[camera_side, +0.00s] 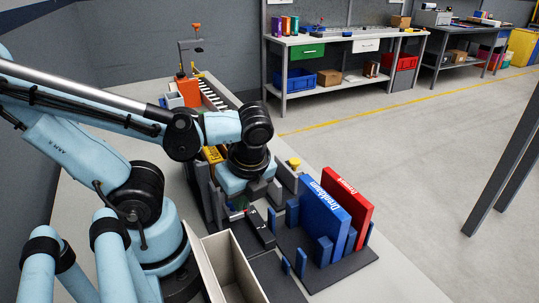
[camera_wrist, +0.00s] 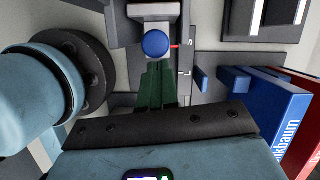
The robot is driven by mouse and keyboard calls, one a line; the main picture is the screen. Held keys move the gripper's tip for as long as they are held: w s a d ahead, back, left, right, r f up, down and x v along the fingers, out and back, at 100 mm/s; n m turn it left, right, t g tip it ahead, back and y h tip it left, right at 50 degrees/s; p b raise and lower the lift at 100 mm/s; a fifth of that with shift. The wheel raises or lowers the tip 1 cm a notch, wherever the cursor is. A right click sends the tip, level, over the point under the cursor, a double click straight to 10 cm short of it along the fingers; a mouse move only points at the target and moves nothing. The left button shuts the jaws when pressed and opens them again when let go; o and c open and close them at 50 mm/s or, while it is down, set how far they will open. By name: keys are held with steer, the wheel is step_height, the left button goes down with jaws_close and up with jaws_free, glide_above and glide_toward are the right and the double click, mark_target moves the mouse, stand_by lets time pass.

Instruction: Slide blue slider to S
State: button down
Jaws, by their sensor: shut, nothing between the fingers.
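The blue slider shows in the wrist view as a round blue knob (camera_wrist: 156,44) on a pale block in a dark track. A thin red pointer (camera_wrist: 175,45) sticks out to its right, beside a dark scale strip (camera_wrist: 187,58) with a small pale mark that may be an S. My gripper (camera_wrist: 156,68) shows as dark green fingers, shut and empty, with tips just below the knob in the picture. Whether they touch it I cannot tell. In the side view my gripper (camera_side: 262,190) is over the dark fixture, and the knob is not clearly visible.
An empty beige bin (camera_side: 232,268) stands in front. A yellow knob (camera_side: 294,162) is behind. Workbenches stand far back.

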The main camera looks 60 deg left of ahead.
stand_by(0.3)
steer(key=shift+a+f, duration=0.1)
steer(key=shift+a, duration=0.55)
steer(key=shift+d, duration=0.1)
steer(key=w+d+r, duration=0.1)
steer(key=d+r, duration=0.5)
steer(key=r, duration=0.4)
steer(key=shift+d+r, duration=0.15)
steer(key=shift+d, duration=0.2)
